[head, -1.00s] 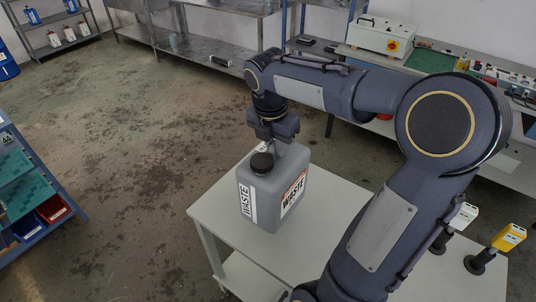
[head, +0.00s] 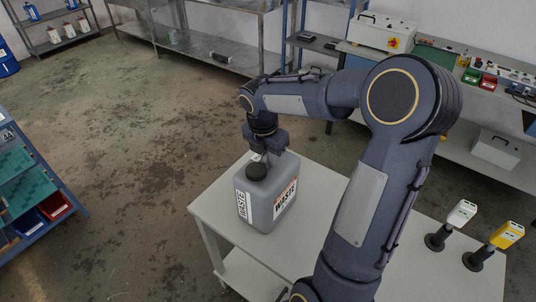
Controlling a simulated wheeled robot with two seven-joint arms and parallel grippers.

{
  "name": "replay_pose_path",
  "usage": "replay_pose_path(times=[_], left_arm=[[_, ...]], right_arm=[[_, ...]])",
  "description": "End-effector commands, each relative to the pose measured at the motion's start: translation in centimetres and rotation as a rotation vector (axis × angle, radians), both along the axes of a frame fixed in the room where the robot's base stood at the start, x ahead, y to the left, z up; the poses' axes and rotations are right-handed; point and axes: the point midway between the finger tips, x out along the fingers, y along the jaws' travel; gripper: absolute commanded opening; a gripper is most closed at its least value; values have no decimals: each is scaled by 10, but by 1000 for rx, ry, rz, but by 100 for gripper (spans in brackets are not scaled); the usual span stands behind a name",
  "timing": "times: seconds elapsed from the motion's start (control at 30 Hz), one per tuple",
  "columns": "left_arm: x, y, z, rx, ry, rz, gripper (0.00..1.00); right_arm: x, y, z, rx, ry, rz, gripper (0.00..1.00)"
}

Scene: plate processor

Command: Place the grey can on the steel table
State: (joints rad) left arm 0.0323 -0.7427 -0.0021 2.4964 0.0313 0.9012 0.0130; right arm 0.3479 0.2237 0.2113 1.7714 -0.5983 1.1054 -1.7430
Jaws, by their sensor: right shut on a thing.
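The grey can (head: 262,199) is a plastic canister with a black cap and WASTE labels. It is upright at the left part of the white cart top (head: 315,250); I cannot tell whether its base touches the top. My right gripper (head: 268,154) points down and is shut on the can's handle, which is mostly hidden by it. The steel table (head: 205,45) stands along the back wall, with a lower shelf. My left gripper is not in view.
Two tools, one white (head: 461,212) and one yellow (head: 507,234), stand in black holders at the cart's right. A workbench (head: 395,62) with devices is at back right. A blue rack (head: 32,195) is at left. The floor between is clear.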

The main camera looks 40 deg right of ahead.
Motion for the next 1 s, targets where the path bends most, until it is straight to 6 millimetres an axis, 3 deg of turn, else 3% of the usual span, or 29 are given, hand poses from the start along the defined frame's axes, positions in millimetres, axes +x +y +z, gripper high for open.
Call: replay_pose_path(times=[0.03, 0.2, 0.57, 1.0], left_arm=[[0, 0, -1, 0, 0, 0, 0], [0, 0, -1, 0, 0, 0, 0], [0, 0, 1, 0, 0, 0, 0], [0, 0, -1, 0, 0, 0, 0]], right_arm=[[0, 0, -2, 0, 1, 0, 17], [0, 0, -1, 0, 1, 0, 38], [0, 0, 5, -1, -1, 0, 38], [-3, 13, 90, -1, -4, 2, 38]])
